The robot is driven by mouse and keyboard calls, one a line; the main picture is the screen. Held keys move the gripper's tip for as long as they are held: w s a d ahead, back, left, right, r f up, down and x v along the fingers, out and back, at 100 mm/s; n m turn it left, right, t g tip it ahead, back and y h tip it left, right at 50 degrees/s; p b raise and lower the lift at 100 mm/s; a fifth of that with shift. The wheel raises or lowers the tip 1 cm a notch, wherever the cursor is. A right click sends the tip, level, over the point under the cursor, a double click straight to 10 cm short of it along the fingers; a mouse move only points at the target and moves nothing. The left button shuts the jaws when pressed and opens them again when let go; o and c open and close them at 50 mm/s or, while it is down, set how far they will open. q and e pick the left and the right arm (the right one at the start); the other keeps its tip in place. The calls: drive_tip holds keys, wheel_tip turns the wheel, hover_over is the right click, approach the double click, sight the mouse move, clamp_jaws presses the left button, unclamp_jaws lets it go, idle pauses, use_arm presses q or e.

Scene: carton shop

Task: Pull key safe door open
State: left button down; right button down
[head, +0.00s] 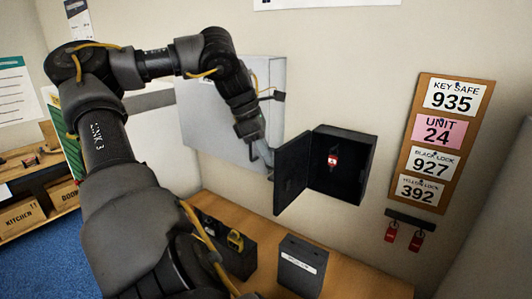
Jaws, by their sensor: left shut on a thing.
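The key safe (355,172) is a dark box on the wall, with its front open. Its door (293,174) stands swung out to the left, well away from the opening. A red tag (333,160) hangs inside the safe. My left gripper (268,172) is at the left, free edge of the door and is shut on it there. The exact grip is small and partly hidden. My right gripper is not in view.
A grey wall cabinet (215,125) is behind my left arm. Below are a wooden counter (345,280), a dark labelled box (302,262) and a dark box with a yellow padlock (235,240). A number board (450,143) and red tags on a rack (410,218) are right.

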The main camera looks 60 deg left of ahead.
use_arm(q)
drive_tip(key=shift+w+r, duration=0.1)
drive_tip(key=shift+r, duration=0.1)
drive_tip(key=c, duration=1.7)
unclamp_jaws()
drive_tip(key=shift+w, duration=0.1)
drive_tip(key=shift+o, duration=0.8)
drive_tip(key=shift+w+f, duration=0.15)
drive_tip(key=shift+w, duration=0.05)
drive_tip(key=shift+s, duration=0.2)
drive_tip(key=shift+s+a+r, duration=0.1)
drive_tip(key=shift+a+r, duration=0.1)
drive_tip(key=shift+r, duration=0.1)
drive_tip(key=b+v, duration=0.1)
drive_tip(key=v, duration=0.9)
drive_tip(key=shift+b, duration=0.3)
